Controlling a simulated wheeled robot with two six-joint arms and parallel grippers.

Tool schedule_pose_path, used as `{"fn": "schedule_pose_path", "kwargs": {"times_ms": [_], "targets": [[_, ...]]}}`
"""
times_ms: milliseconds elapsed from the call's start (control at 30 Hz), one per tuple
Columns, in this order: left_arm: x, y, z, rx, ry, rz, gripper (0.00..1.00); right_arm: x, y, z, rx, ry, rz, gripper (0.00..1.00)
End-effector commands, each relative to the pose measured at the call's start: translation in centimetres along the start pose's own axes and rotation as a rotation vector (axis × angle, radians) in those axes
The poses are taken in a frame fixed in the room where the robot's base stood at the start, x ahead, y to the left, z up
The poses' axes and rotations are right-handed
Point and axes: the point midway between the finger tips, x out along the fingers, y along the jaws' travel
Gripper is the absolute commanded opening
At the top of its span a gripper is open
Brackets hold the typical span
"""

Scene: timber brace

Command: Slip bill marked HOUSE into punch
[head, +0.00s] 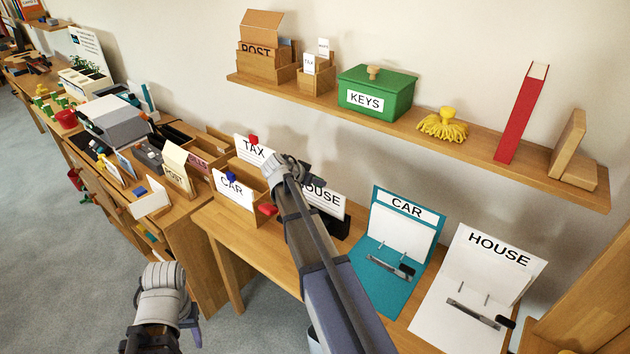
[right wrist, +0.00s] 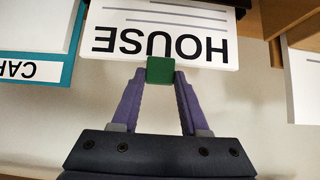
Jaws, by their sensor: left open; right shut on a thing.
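The white bill marked HOUSE (right wrist: 160,48) fills the upper middle of the right wrist view, its word upside down there. My right gripper (right wrist: 161,72) is shut on a green tab at the bill's edge. In the head view the HOUSE bill (head: 328,201) is partly hidden behind my right arm. A black object (head: 341,226), perhaps the punch, sits low by the bill; whether the bill is inside it or only in front of it I cannot tell. My left gripper (head: 190,322) is open and empty at the lower left, away from the bill.
A wooden sorter holds the TAX card (head: 253,149) and CAR card (head: 233,188), left of the bill. The teal CAR folder (head: 372,268) and white HOUSE folder (head: 437,322) stand open to the right. A wall shelf (head: 465,154) with a green KEYS box (head: 376,94) runs above.

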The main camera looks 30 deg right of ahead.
Motion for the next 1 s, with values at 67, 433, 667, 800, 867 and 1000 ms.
{"fn": "schedule_pose_path", "kwargs": {"times_ms": [67, 433, 667, 800, 867, 1000], "targets": [[0.02, 0.0, 0.0, 0.0, 0.0, 0.0, 0.5, 0.01, 0.0, 0.0, 0.0, 0.001, 0.0, 0.0], [-0.01, 0.0, 0.0, 0.0, 0.0, 0.0, 0.5, -0.01, 0.0, -0.02, 0.0, 0.0, 0.0, 0.69], [-0.01, 0.0, 0.0, 0.0, 0.0, 0.0, 0.5, 0.0, 0.0, -0.01, 0.0, 0.0, 0.0, 0.79], [0.0, 0.0, 0.0, 0.0, 0.0, 0.0, 0.5, 0.0, 0.0, 0.01, 0.0, 0.0, 0.0, 0.9], [0.0, 0.0, 0.0, 0.0, 0.0, 0.0, 0.5, 0.0, 0.0, 0.01, 0.0, 0.0, 0.0, 0.97], [0.0, 0.0, 0.0, 0.0, 0.0, 0.0, 0.5, 0.0, 0.0, 0.0, 0.0, 0.0, 0.0, 1.0]]}}
